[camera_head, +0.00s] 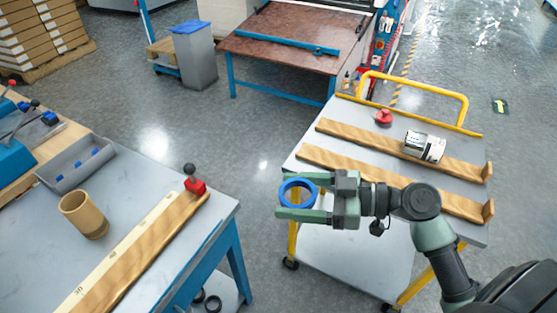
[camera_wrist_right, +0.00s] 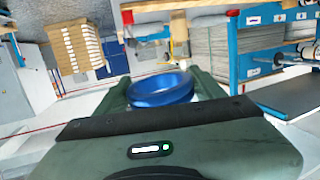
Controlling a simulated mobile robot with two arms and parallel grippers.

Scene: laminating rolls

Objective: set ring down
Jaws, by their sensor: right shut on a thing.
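A blue ring (camera_head: 297,187) is held between the fingers of my right gripper (camera_head: 300,195). The gripper reaches in from the right, over the left edge of the yellow-handled cart, with the ring at its tips. The ring also shows in the right wrist view (camera_wrist_right: 161,88), between the green fingers (camera_wrist_right: 160,92). Whether the ring touches anything below cannot be told for certain; it looks held in the air. My left gripper does not show in either view.
The cart (camera_head: 355,112) carries wooden rails (camera_head: 345,165), a white roll (camera_head: 425,146) and a red knob (camera_head: 383,117). A grey table (camera_head: 215,222) at left holds a cardboard tube (camera_head: 83,214), a grey tray (camera_head: 75,163) and a measuring rail with a red stop (camera_head: 195,185). Floor lies between table and cart.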

